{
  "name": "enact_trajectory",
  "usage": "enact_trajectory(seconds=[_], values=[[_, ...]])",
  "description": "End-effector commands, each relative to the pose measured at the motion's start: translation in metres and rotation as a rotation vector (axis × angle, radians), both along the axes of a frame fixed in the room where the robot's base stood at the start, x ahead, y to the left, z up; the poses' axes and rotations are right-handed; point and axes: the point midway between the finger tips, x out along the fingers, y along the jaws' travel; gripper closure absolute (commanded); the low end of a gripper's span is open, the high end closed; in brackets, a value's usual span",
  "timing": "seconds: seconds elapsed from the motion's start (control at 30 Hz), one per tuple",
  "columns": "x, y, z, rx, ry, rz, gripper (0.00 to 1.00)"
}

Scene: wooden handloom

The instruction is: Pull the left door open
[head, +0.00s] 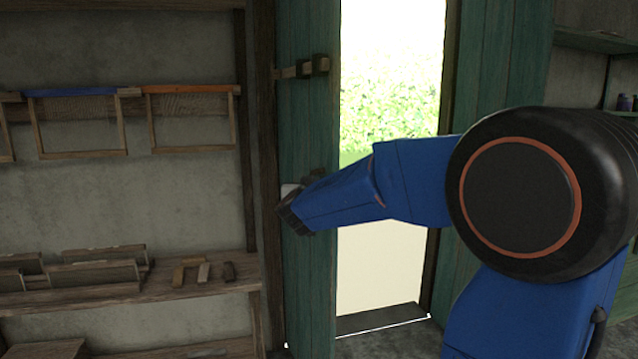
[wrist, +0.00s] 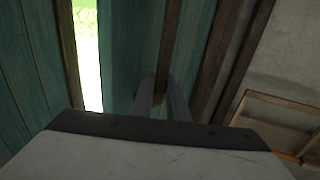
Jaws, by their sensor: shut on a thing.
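The left door (head: 305,120) is a green plank door. It stands partly open, with a bright gap to its right in the head view. A wooden latch block (head: 303,69) sits high on it. In the wrist view the door (wrist: 122,55) fills the middle. My gripper (wrist: 161,103) has its two grey fingers closed around a dark wooden handle (wrist: 161,85) at the door's face. In the head view my blue arm reaches across the opening and its end meets the door at mid-height. The fingertips are largely hidden there.
The right green door (head: 497,60) stands right of the opening. A dark sill (head: 380,318) crosses the floor. On the left wall hang wooden frames (head: 190,90). Below them a shelf (head: 130,293) holds wooden pieces, close to the left door's side.

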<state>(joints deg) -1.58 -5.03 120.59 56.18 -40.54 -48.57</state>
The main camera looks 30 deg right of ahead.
Motion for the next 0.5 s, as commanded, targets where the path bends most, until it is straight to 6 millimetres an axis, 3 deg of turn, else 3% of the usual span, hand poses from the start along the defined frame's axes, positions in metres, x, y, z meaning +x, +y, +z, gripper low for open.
enact_trajectory(seconds=[0.5], values=[[0.015,0.066,0.0,0.0,0.0,-0.181,1.0]])
